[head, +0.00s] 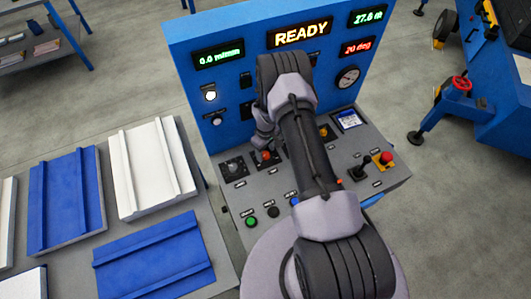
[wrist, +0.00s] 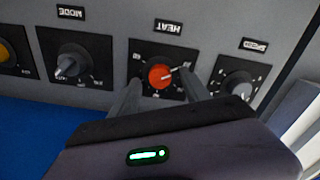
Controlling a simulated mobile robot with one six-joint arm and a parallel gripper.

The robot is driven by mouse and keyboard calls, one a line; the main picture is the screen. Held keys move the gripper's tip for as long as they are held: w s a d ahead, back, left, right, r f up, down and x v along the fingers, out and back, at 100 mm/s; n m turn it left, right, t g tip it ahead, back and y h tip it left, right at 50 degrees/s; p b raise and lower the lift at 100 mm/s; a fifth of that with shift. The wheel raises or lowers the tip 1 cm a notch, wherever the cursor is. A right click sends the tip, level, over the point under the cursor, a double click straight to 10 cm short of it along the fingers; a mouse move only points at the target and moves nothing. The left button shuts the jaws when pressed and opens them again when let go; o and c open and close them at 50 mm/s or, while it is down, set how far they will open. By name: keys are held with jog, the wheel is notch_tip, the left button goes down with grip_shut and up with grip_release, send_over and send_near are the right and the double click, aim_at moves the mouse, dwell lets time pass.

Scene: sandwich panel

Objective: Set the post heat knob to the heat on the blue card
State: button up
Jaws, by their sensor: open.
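The orange-red heat knob (wrist: 160,76) sits on a black dial plate, under an upside-down HEAT label in the wrist view. Its light pointer mark points right and slightly up there. My gripper (wrist: 161,80) is open, with one finger on each side of the knob; I cannot tell whether they touch it. In the head view the heat knob (head: 266,155) shows just below my wrist. A blue and white card (head: 347,119) lies at the console's back right; its writing is too small to read.
The speed knob (wrist: 239,91) and mode knob (wrist: 68,66) flank the heat knob closely. A yellow knob (head: 323,131), joystick (head: 361,170) and red button (head: 386,157) are on the console (head: 265,187). The READY display (head: 303,33) is lit. Panels lie on a table at left.

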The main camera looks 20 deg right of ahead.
jog(key=shift+f, duration=0.6)
jog(key=shift+c, duration=0.4)
grip_shut()
jog(key=shift+b, duration=0.35)
jog(key=shift+f+m+b, duration=0.15)
jog(key=shift+m+b, duration=0.85)
jog(key=shift+m, duration=0.1)
jog(key=m+b, duration=0.3)
jog(key=shift+m, duration=0.3)
jog(key=m+b, duration=0.4)
jog(key=m, duration=0.1)
jog(key=shift+m, duration=0.4)
jog(key=shift+r, duration=0.2)
